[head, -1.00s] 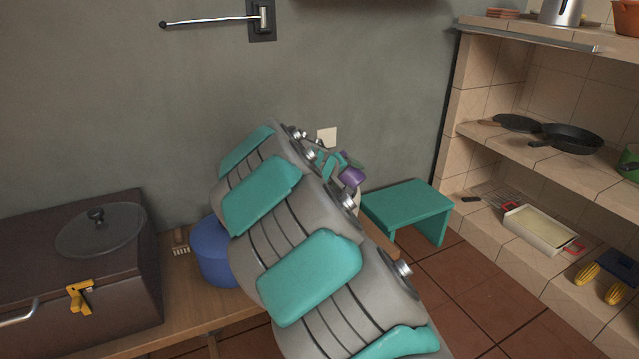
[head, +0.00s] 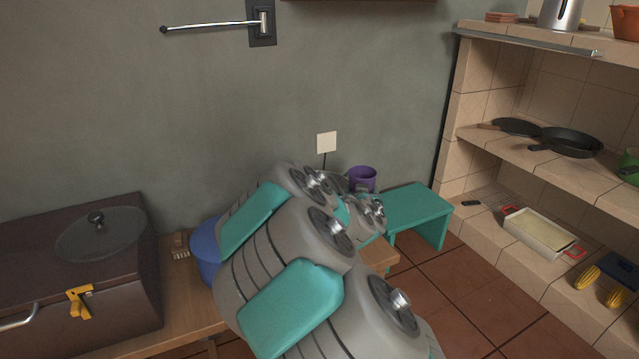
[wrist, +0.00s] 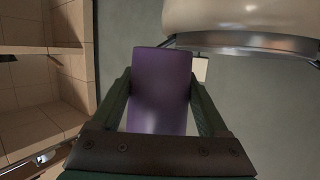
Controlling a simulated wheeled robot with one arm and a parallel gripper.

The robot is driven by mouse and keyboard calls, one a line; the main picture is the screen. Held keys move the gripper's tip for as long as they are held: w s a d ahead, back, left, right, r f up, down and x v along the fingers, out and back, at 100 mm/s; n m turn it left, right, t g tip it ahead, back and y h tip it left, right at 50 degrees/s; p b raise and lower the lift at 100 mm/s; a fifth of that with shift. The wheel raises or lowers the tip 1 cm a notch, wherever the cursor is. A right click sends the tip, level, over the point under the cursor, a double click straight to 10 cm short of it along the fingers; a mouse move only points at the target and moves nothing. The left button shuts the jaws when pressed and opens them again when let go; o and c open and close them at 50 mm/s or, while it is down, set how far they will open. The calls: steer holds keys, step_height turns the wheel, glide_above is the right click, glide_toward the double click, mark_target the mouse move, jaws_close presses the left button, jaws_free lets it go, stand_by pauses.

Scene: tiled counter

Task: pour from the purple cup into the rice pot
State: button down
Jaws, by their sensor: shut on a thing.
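The purple cup (head: 362,180) is upright in the head view, its open rim facing up, just past the end of my arm. In the wrist view the purple cup (wrist: 160,85) fills the space between the two fingers of my gripper (wrist: 160,95), which is shut on it. A rounded cream vessel with a metal band, apparently the rice pot (wrist: 240,18), is at the top right of the wrist view, close to the cup's end. I cannot tell whether they touch. My arm hides the pot in the head view. The cup's contents are not visible.
A wooden table (head: 190,312) holds a blue round container (head: 205,250), partly hidden by my arm, and a small brush (head: 181,246). A brown chest (head: 90,280) stands left. A teal stool (head: 415,205) is behind right. Tiled shelves (head: 490,200) line the right side.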

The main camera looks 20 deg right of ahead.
mark_target(363, 171)
steer(key=shift+r, duration=0.1)
steer(key=shift+r+p, duration=1.5)
steer(key=shift+r, duration=0.95)
